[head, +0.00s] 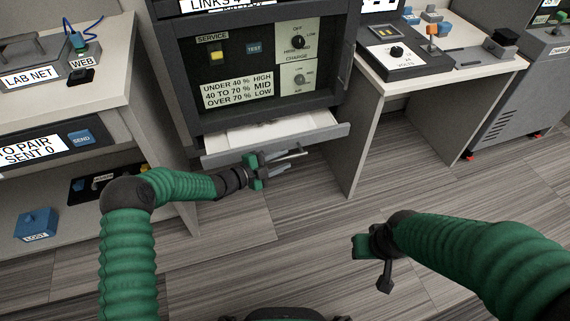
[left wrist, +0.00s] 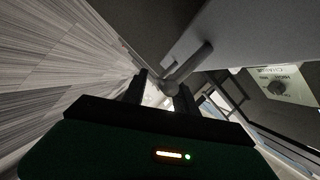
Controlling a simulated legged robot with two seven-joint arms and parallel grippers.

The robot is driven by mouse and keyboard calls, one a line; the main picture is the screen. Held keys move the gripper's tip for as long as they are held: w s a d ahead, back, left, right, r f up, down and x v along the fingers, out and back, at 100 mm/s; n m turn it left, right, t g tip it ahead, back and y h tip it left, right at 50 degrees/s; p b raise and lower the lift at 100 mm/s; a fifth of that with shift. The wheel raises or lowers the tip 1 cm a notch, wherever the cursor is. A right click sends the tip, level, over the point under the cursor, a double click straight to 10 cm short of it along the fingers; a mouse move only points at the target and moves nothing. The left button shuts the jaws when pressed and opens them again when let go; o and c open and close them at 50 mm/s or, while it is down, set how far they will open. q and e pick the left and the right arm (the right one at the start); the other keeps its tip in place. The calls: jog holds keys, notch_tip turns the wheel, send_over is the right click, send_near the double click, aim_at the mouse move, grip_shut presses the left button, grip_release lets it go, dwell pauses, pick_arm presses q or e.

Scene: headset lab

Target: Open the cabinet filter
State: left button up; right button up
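The cabinet filter (head: 325,133) looks like a shallow grey-fronted drawer low on the dark cabinet. It stands out from the cabinet, and its pale inside shows from above. A metal bar handle (head: 292,156) sticks out at its front; the handle also shows in the left wrist view (left wrist: 190,66). My left gripper (head: 277,167) is at this handle. In the left wrist view its two dark fingers (left wrist: 161,97) stand apart with the handle's end between them, and a bright gap shows beside it. My right gripper (head: 374,259) hangs over the floor, away from the cabinet; its finger gap is unclear.
The cabinet's panel (head: 247,70) with knobs and labels is above the drawer. A shelf unit (head: 130,90) stands at the left. A desk (head: 455,70) with devices stands at the right, its side panel (head: 360,150) close to the drawer. The floor in front is clear.

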pick_arm(q)
jog(key=shift+x, duration=0.85)
jog(key=shift+r, duration=0.1)
grip_shut()
jog(key=shift+s, duration=0.1)
dwell(0.6)
